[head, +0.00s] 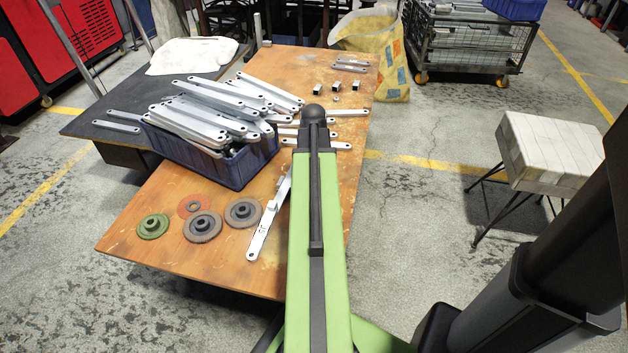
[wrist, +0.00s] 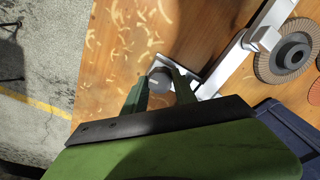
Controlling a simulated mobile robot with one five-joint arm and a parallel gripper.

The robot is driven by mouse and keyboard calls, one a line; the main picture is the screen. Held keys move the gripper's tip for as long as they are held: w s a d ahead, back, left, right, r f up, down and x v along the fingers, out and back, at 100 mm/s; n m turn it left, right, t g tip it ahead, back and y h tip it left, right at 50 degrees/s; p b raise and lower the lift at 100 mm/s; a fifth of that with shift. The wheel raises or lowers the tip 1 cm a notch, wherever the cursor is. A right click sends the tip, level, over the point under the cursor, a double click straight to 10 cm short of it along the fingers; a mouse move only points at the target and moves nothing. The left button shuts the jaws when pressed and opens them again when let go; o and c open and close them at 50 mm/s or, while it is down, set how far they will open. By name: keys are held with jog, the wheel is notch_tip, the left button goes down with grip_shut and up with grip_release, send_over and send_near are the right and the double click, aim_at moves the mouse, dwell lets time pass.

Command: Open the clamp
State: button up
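The clamp (head: 268,218) is a long pale metal bar with jaws, lying near the right edge of the wooden table in the head view. In the wrist view its bar (wrist: 240,48) runs diagonally, with a small block on it. A round grey knob (wrist: 160,80) at its lower end sits between the two green fingers of my gripper (wrist: 160,78). The fingers stand apart, one on each side of the knob. Whether they press on it or only flank it, I cannot tell. In the head view my green arm hides the gripper and the knob.
Grinding discs (head: 202,226) lie left of the clamp on the wooden table (head: 150,262). Behind them a blue bin (head: 232,170) is heaped with galvanized brackets (head: 215,112). A stool (head: 535,150) stands to the right. Wood beside the knob is clear.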

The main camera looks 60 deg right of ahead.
grip_shut()
jog(key=n, duration=0.4)
jog(key=shift+n, duration=0.4)
jog(key=n, duration=1.3)
